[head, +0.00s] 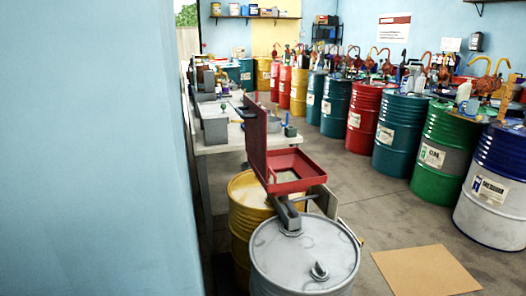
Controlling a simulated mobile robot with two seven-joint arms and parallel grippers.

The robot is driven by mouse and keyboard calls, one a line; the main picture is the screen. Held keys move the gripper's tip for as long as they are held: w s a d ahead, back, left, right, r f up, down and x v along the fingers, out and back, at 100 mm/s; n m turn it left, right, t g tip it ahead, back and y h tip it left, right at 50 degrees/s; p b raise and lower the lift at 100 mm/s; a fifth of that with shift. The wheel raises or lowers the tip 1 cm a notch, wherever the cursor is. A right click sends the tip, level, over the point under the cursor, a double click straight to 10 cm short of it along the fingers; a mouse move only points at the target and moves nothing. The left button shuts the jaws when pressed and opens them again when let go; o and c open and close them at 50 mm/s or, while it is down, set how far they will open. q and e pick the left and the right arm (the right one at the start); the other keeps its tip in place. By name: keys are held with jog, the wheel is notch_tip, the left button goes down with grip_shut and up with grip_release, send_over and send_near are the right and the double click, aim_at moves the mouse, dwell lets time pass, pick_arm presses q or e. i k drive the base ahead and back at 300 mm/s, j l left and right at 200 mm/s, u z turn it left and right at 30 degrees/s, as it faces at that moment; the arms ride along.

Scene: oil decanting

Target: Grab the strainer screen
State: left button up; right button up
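I cannot make out a strainer screen for certain in the head view. A red square funnel (318,174) with its lid (256,140) standing open sits above the grey drum (318,262). The inside of the funnel is seen at a slant, and I cannot tell whether a screen lies in it. Neither of my grippers is in view.
A pale blue wall (85,150) fills the left side. A yellow drum (240,222) stands behind the grey one. A workbench (228,146) holds grey containers. A row of coloured drums, including a green drum (443,153), lines the right. Cardboard (425,270) lies on open floor.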

aim_at(284, 175)
jog(key=z, duration=0.2)
jog(key=i+l+z, duration=0.25)
jog(key=l, duration=0.25)
jog(key=i+l+z, duration=0.15)
jog(key=l+z, duration=0.15)
jog(key=l, duration=0.2)
jog(key=i+l+z, duration=0.25)
jog(key=l, duration=0.2)
jog(key=i+l+z, duration=0.45)
jog(key=i, duration=0.3)
jog(key=i+l+z, duration=0.15)
jog(key=i, duration=0.4)
jog(key=i+u, duration=0.35)
jog(key=i, duration=0.15)
jog(key=i+l+u, duration=0.15)
jog(key=i+u, duration=0.15)
jog(key=i, duration=0.15)
jog(key=i+u, duration=0.85)
jog(key=i+l, duration=0.05)
